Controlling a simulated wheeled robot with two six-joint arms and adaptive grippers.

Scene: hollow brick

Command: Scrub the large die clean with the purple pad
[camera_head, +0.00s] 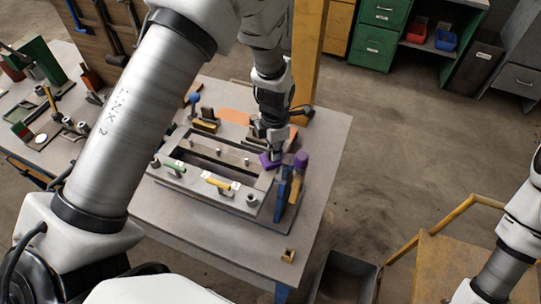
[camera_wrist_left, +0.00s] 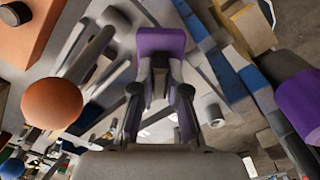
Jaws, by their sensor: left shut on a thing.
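My left gripper (camera_head: 272,150) points down over the far right part of the large die and is shut on the purple pad (camera_head: 270,161). In the left wrist view the purple pad (camera_wrist_left: 160,42) sits just beyond the fingertips of my left gripper (camera_wrist_left: 160,88). The large die (camera_head: 180,178) looks like a grey rectangular metal frame with dark slots, lying on the table. The pad is at the die's right end; I cannot tell whether it touches. My right arm shows at the lower right, but its gripper is out of view.
A blue upright tool (camera_head: 284,186) and a purple-topped one (camera_head: 301,160) stand close right of the pad. Small green and yellow handled pieces lie on the near side. An orange ball (camera_wrist_left: 52,103) shows in the left wrist view. The table (camera_head: 240,245) is mostly bare in front.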

